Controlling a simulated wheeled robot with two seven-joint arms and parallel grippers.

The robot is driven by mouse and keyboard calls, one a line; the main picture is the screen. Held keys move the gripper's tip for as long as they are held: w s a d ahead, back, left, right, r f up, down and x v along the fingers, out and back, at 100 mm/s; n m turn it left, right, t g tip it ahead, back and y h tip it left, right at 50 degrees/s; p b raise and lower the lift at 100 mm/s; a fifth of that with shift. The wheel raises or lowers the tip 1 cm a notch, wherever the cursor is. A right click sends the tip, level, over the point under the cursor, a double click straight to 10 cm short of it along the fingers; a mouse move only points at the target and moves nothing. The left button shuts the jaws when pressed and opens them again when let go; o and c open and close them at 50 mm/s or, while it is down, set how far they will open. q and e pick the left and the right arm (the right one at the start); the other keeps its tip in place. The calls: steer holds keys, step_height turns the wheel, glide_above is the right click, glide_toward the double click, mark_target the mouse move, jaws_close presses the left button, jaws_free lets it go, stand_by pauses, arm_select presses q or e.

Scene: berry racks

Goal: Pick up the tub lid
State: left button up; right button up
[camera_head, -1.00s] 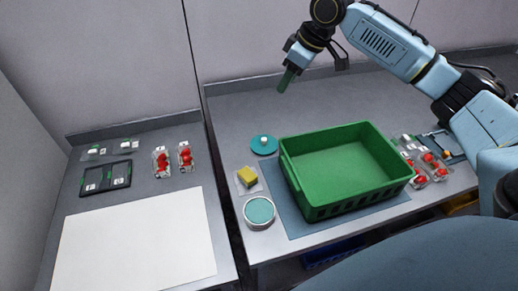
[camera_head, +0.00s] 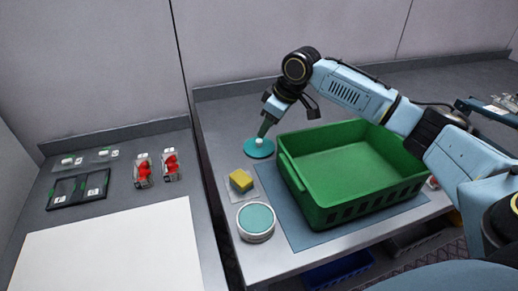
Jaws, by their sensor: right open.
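The tub lid (camera_head: 254,151) is a flat teal disc with a white knob (camera_head: 259,142) on top. It lies on the grey table, left of the green crate's far corner. My right gripper (camera_head: 262,136) is open, with its green fingertips pointing down right at the knob. From this view I cannot tell whether the fingers touch the knob. The fingers and wrist hide part of the table behind the lid. My left gripper does not show.
A green crate (camera_head: 400,187) stands on a blue mat (camera_head: 297,231). A yellow sponge (camera_head: 241,179) and a round tub (camera_head: 256,237) with a teal top sit left of it. Berry punnets (camera_head: 143,171), a black tray (camera_head: 62,190) and a white board (camera_head: 110,250) lie on the left table.

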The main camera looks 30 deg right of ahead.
mark_target(259, 140)
steer(key=shift+w+a+f, duration=0.1)
steer(key=shift+w+f, duration=0.1)
steer(key=shift+f, duration=0.35)
steer(key=b+x, duration=0.1)
steer(key=x, duration=0.4)
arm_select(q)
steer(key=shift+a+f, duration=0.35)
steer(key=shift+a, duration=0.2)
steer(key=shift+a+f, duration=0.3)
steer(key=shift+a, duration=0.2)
arm_select(e)
steer(key=shift+r, duration=0.1)
jaws_close()
